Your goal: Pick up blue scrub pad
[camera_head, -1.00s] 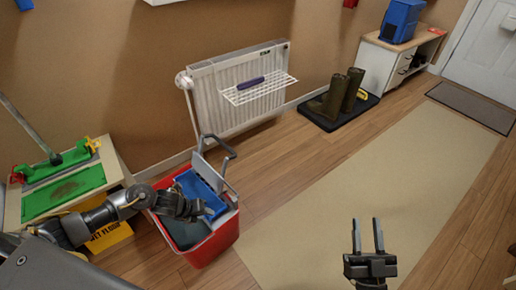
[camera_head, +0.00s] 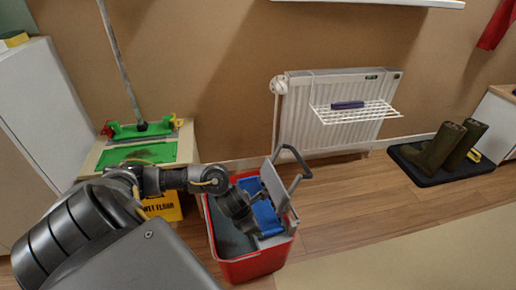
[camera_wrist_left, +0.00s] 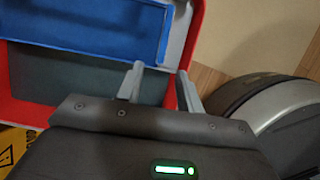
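My left gripper (camera_head: 240,212) reaches over the red mop bucket (camera_head: 255,268). In the left wrist view its two fingers (camera_wrist_left: 162,84) are apart, with nothing seen between them. A flat blue piece (camera_head: 266,215) sits inside the bucket by the grey wringer; it also shows in the left wrist view (camera_wrist_left: 90,25), beyond the fingers and not touched by them. I cannot tell whether it is a scrub pad or part of the wringer. A small dark blue-purple item (camera_head: 347,105) lies on the white wire rack (camera_head: 375,113) on the radiator. My right gripper is out of view.
A low table (camera_head: 95,162) with green items stands left of the bucket, a yellow wet-floor sign (camera_head: 165,208) by it. The white radiator (camera_head: 330,140) is behind. Boots (camera_head: 450,148) stand on a dark tray at right. The floor right of the bucket is clear.

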